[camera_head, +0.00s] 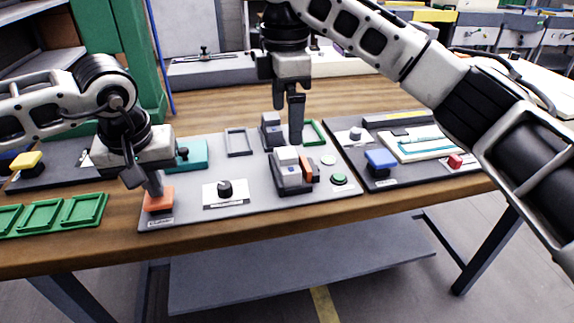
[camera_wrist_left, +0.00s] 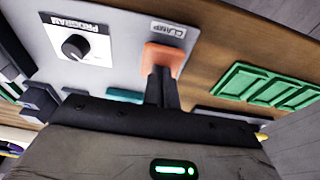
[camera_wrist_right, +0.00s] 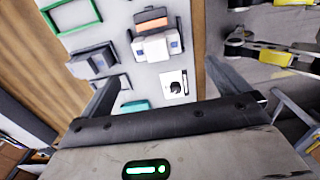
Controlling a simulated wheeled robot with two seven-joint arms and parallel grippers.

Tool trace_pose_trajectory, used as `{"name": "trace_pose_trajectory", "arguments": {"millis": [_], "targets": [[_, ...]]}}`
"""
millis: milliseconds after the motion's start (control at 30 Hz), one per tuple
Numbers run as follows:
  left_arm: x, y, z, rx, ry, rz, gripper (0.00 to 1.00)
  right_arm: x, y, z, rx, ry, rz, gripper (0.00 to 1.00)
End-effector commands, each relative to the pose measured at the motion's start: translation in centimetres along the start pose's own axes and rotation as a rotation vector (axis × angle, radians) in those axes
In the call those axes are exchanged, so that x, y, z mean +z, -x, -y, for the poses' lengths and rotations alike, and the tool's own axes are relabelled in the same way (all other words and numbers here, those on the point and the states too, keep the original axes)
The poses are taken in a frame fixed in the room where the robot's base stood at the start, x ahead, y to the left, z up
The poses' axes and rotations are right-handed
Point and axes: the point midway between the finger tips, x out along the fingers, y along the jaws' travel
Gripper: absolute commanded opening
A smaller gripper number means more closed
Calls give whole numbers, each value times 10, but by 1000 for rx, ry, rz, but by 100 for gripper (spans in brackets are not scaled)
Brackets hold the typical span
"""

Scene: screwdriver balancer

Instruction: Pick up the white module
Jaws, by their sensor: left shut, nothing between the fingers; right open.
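The white module (camera_head: 286,160) appears to be the pale block seated in a dark fixture on the grey panel, beside an orange part (camera_head: 307,169). It also shows in the right wrist view (camera_wrist_right: 156,46). My right gripper (camera_head: 288,118) points down above and behind it, open and empty, with its fingers spread apart in the right wrist view (camera_wrist_right: 165,85). My left gripper (camera_head: 156,192) is shut and empty, its tips at the orange CLAMP button (camera_head: 159,202). In the left wrist view the fingertips meet or overlap this button (camera_wrist_left: 163,56); contact is unclear.
A black PROGRAM knob (camera_head: 225,188) lies between the button and the fixture. Green trays (camera_head: 45,215) lie at left. A green button (camera_head: 339,179) and an empty green frame (camera_head: 315,133) are near the fixture. A dark panel (camera_head: 378,181) with a blue block stands right.

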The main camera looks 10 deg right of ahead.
Motion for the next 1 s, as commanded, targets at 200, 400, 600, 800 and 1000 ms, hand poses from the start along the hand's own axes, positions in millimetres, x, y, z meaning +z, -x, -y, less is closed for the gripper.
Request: {"name": "trace_pose_trajectory", "arguments": {"millis": [200,400,600,800,1000], "targets": [[1,-2,0,-1,-1,4,0,1,-37,-1,0,-4,0,100],[1,-2,0,-1,0,4,0,2,-52,-2,2,-5,-1,100],[1,-2,0,-1,0,4,0,3,-81,-5,1,-5,-1,100],[1,-2,0,-1,0,4,0,3,-99,-5,2,-6,-2,100],[1,-2,0,-1,0,3,0,3,-99,-5,3,-6,-2,100]]}}
